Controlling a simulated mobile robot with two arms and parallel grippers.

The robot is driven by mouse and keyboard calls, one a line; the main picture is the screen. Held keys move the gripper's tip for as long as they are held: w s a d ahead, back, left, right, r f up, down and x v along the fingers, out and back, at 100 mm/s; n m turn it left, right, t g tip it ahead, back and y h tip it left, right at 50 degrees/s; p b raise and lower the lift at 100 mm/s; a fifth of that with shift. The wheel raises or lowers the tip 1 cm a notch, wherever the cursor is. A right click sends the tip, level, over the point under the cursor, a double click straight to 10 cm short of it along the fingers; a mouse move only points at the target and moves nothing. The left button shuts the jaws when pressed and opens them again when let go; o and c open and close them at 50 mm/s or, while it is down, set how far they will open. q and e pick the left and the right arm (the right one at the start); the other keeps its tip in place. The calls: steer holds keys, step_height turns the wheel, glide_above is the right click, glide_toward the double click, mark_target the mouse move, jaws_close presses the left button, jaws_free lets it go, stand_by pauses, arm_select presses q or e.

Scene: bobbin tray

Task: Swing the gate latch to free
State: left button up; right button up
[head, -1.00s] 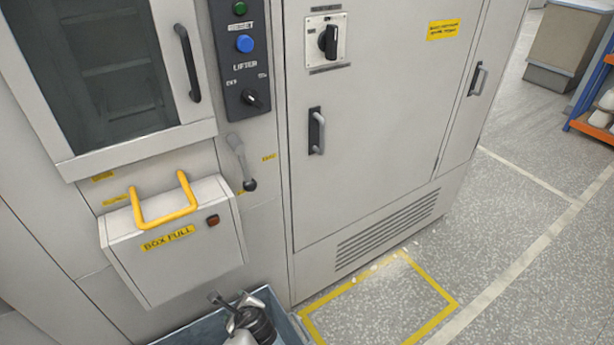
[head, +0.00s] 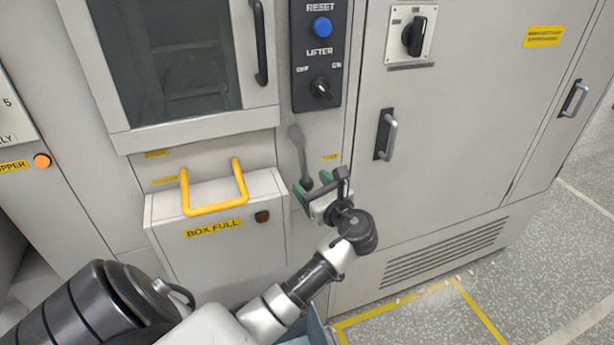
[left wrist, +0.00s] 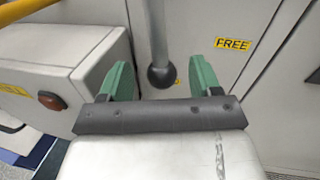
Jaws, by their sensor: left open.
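The gate latch is a grey lever (head: 300,148) with a dark ball knob (head: 306,183) at its lower end, on the panel below the lifter switch. It hangs nearly straight down; the yellow FREE label (left wrist: 233,45) is to its right. My left gripper (head: 313,187) is open at the knob. In the left wrist view, the knob (left wrist: 161,76) shows between the two green fingertips, with a gap on each side. The lever (left wrist: 157,32) rises above it. I cannot tell how deep the knob sits between the fingers. My right gripper is not in view.
The BOX FULL box (head: 215,217) with its yellow handle (head: 213,209) juts out left of the latch. A cabinet door handle (head: 386,134) stands out to the right. The lifter panel (head: 320,60) is above. Open floor (head: 540,270) lies at the lower right.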

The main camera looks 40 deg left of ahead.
mark_target(308, 180)
arm_select(q)
steer(key=shift+x, duration=1.7)
steer(key=shift+d, duration=0.1)
jaws_close()
